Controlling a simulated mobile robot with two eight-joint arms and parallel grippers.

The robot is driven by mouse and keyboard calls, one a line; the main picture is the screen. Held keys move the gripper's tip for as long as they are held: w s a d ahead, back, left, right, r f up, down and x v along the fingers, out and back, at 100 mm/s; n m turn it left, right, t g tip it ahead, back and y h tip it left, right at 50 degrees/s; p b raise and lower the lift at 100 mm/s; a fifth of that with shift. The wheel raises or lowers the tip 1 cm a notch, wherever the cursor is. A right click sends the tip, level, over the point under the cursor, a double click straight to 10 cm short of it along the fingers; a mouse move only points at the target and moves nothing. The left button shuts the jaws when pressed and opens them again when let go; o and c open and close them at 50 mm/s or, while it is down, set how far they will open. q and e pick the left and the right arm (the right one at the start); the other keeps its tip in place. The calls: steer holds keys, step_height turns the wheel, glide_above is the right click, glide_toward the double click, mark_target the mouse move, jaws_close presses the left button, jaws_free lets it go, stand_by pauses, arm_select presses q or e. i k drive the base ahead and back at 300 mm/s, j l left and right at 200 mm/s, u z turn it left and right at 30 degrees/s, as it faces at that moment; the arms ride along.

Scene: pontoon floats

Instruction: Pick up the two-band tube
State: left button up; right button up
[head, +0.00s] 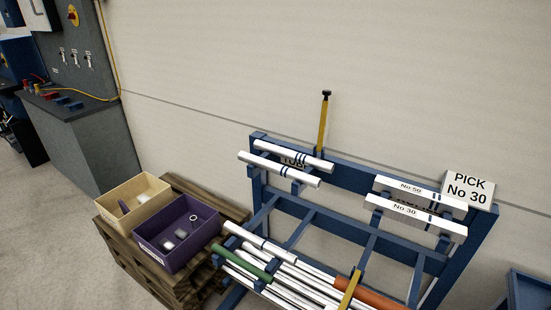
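Several white tubes with dark bands lie on a blue rack. On its upper left arms lie a rear tube (275,151) and a front tube (262,164), both with dark bands right of their middle. On its upper right arms lie a tube marked "No 50" (411,187) and, in front of it, one marked "No 30" (404,209); both show dark bands. The band counts are too small to tell surely, so I cannot say which is the two-band tube. Neither of my grippers is in view.
A sign reading "PICK No 30" (468,190) stands at the rack's right. Lower on the blue rack (345,236) lie white tubes, a green tube (242,264) and an orange tube (383,300). Cream (112,203) and purple (176,262) bins stand on a wooden pallet stack (150,278).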

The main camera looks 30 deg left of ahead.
mark_target(315, 181)
steer(key=i+j, duration=0.35)
steer(key=j, duration=0.15)
steer(key=i+j, duration=0.35)
steer(key=j, duration=0.15)
